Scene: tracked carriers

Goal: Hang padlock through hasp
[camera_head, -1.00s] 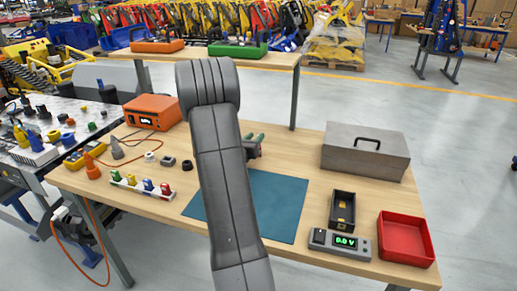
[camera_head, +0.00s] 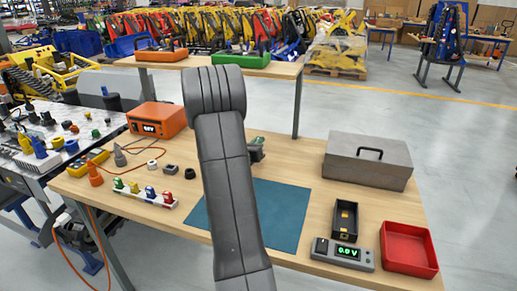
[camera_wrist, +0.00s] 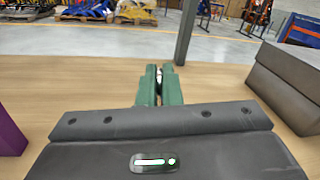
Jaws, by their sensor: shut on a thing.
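My gripper (camera_head: 257,147) is partly hidden behind my arm in the head view, above the wooden table. In the wrist view its green fingers (camera_wrist: 159,86) are close together, pointing away over bare wood. A small pale and dark piece (camera_wrist: 159,74) shows between the fingertips; it is too small to tell whether it is the padlock. A white strip with small green, white, blue and red pieces (camera_head: 145,192) stands at the table's left front; I cannot tell if they are padlocks. I cannot make out a hasp in either view.
A grey toolbox (camera_head: 368,162) stands at the right, with a red tray (camera_head: 409,250), a black bin (camera_head: 344,219) and a meter (camera_head: 342,254) in front. A teal mat (camera_head: 270,215) lies mid-table. An orange unit (camera_head: 157,119) is at the back left. A table leg (camera_wrist: 187,33) rises beyond.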

